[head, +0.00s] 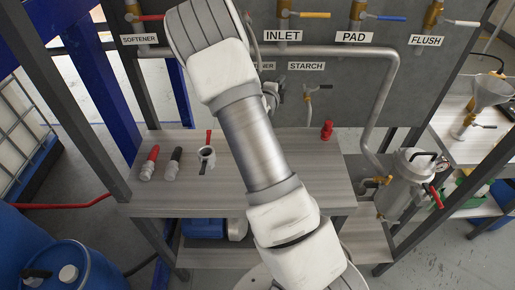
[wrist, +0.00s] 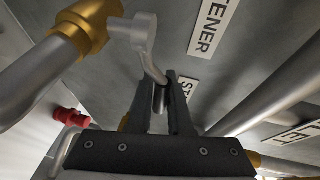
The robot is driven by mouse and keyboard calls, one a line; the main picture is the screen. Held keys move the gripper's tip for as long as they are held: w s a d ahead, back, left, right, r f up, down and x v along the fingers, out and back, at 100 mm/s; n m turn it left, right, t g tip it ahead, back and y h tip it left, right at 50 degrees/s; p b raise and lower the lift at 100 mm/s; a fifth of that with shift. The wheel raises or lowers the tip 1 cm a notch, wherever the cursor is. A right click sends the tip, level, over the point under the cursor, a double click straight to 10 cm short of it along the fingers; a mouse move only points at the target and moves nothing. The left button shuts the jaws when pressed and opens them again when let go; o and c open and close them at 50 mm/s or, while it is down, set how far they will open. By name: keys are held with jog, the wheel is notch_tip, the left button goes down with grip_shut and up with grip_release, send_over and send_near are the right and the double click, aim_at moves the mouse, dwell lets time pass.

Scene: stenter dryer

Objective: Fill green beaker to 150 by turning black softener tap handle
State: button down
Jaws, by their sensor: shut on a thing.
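In the wrist view, my gripper (wrist: 162,95) has its dark fingers closed around the end of a grey lever handle (wrist: 151,62). The lever joins a tap with a brass body (wrist: 90,25) and a grey pipe. A label ending in "TENER" (wrist: 212,28) is beside it. The lever looks grey here rather than black. In the head view, my arm hides most of this tap, and a partly covered label (head: 267,66) shows behind it. I cannot make out the green beaker or its level in either view.
A tap with a red handle (head: 150,17) is above the upper SOFTENER label (head: 139,39). The starch tap (head: 310,93) is just right of my arm. A wooden table (head: 190,195) below holds several small fittings. A steel canister (head: 408,175) stands at right.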

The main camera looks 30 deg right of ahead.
jog(key=shift+w+r, duration=0.1)
jog(key=c, duration=0.8)
grip_release()
jog(key=shift+c, duration=0.2)
jog(key=p+v, duration=0.6)
jog(key=v, duration=1.1)
jog(key=shift+p, duration=0.3)
jog(key=shift+s+a+r, duration=0.15)
jog(key=shift+s+a, duration=0.1)
